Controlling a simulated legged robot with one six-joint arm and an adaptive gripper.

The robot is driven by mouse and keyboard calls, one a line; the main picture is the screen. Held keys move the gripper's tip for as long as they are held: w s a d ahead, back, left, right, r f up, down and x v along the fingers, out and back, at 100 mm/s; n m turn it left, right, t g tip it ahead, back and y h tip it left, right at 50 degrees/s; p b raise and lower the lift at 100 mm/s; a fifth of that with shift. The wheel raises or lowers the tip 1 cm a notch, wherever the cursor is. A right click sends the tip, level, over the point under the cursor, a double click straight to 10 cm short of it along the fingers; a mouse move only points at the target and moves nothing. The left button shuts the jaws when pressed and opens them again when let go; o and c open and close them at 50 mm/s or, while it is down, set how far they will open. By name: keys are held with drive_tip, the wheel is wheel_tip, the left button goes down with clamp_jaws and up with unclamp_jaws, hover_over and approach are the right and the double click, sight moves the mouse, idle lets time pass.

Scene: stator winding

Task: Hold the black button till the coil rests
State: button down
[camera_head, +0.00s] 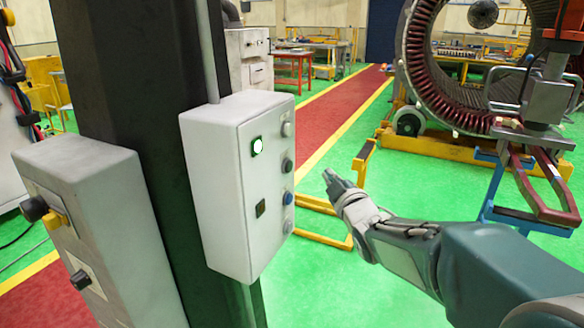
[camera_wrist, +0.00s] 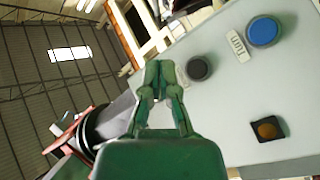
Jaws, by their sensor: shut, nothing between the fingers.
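The black button (camera_head: 287,165) is on the right-hand face of a white control box, between a pale button (camera_head: 286,129) and a blue button (camera_head: 287,198). It also shows in the wrist view (camera_wrist: 198,69). My gripper (camera_head: 329,174) is shut and empty, to the right of the box, with a visible gap to the button. In the wrist view its fingertips (camera_wrist: 160,68) lie left of the black button. The dark red coil (camera_head: 541,195) hangs under a grey lifting device at the right, near a blue stand. I cannot tell whether it touches the stand.
The control box (camera_head: 222,190) is fixed to a dark column (camera_head: 135,75), with a second box (camera_head: 95,220) at its left. A large stator ring (camera_head: 415,60) stands behind the coil. Yellow frames (camera_head: 322,240) stand on the green floor.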

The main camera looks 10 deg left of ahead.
sight(288, 167)
drive_tip(key=w+a, duration=0.2)
drive_tip(key=a, duration=0.4)
drive_tip(key=shift+a, duration=0.15)
idle(1.2)
drive_tip(key=shift+w+a, duration=0.1)
drive_tip(key=shift+a, duration=0.15)
drive_tip(key=shift+w+a, duration=0.1)
drive_tip(key=shift+a, duration=0.25)
idle(5.4)
